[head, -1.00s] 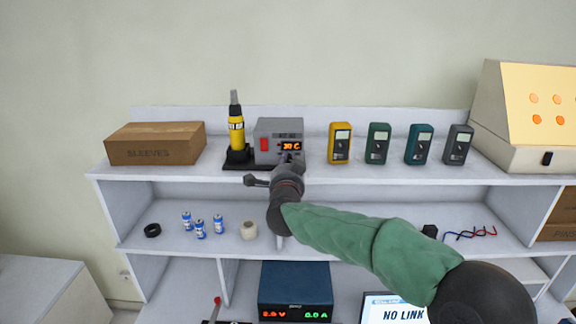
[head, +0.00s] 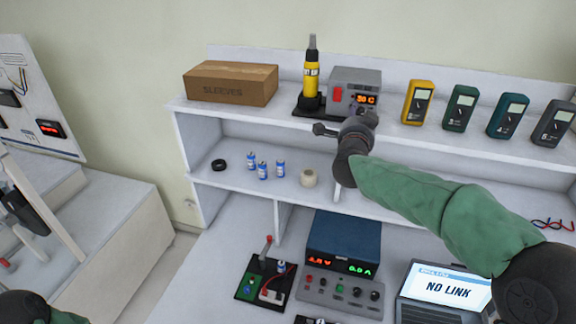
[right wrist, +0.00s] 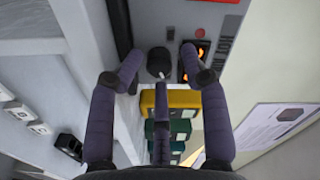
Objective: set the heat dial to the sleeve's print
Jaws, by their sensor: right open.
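The heat station (head: 342,78) is a grey box on the top shelf with a red switch and an orange display (head: 365,99); its digits are too small to read surely. The black dial (right wrist: 158,62) with a pale pointer mark shows in the right wrist view, just beyond my fingers. My right gripper (head: 345,130) is in front of the station's lower front and hides the dial in the head view. In the right wrist view my right gripper (right wrist: 157,80) is open, its fingers spread around the dial's line and holding nothing. A cardboard box marked SLEEVES (head: 230,84) stands left. No loose sleeve shows.
A yellow hot-air tool (head: 311,77) stands left of the station. Several meters, the nearest yellow (head: 417,103), stand to its right. A power supply (head: 343,243) and laptop (head: 447,288) are lower.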

